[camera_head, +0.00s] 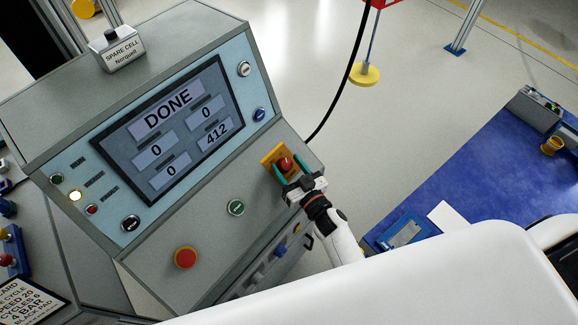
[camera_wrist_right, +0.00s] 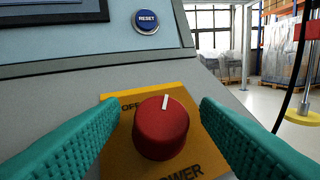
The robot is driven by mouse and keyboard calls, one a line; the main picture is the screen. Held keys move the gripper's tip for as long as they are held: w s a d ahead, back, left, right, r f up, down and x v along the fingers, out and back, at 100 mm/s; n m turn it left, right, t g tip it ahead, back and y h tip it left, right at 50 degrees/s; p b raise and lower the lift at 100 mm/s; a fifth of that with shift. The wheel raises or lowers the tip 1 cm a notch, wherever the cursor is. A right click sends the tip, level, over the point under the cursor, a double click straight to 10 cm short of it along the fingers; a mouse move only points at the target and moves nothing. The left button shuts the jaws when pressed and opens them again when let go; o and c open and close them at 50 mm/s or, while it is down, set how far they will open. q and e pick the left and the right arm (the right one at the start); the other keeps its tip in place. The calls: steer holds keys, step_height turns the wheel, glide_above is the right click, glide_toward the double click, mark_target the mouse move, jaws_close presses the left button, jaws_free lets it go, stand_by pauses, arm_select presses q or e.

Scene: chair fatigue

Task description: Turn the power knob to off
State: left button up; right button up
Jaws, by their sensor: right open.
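The power knob (camera_wrist_right: 161,127) is red with a white mark and sits on a yellow plate (camera_wrist_right: 110,98) lettered OFF and POWER. In the right wrist view the white mark points up and slightly right, away from the OFF lettering at upper left. In the head view the knob (camera_head: 285,164) is on the right end of the console's sloped face. My right gripper (camera_head: 289,172) is open, with its green fingers on either side of the knob. In the right wrist view the fingers (camera_wrist_right: 160,125) appear apart from the knob, with a gap on both sides. My left gripper is not in view.
The console screen (camera_head: 168,128) reads DONE, with 412 at lower right. A blue reset button (camera_head: 259,114), a green button (camera_head: 236,207) and a red mushroom button (camera_head: 186,257) are on the console. A blue-topped bench (camera_head: 470,175) stands to the right.

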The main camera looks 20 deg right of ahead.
steer(key=shift+c, duration=0.9)
steer(key=c, duration=0.8)
